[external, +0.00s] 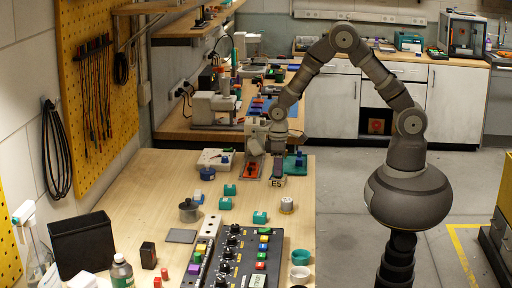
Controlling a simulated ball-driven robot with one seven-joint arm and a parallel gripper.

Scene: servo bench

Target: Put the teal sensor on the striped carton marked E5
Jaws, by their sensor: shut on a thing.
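The carton marked E5 (277,171) stands near the far right edge of the wooden bench, its label low on the near face; its stripes are too small to make out. My gripper (277,150) points down just above the carton. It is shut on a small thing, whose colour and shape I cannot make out. I cannot tell which teal piece is the sensor.
A red-and-grey tray (252,169) lies left of the carton, and a teal fixture (295,161) stands right of it. A metal pot (188,211) and a control panel (238,255) take up the near bench. Bare wood lies between.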

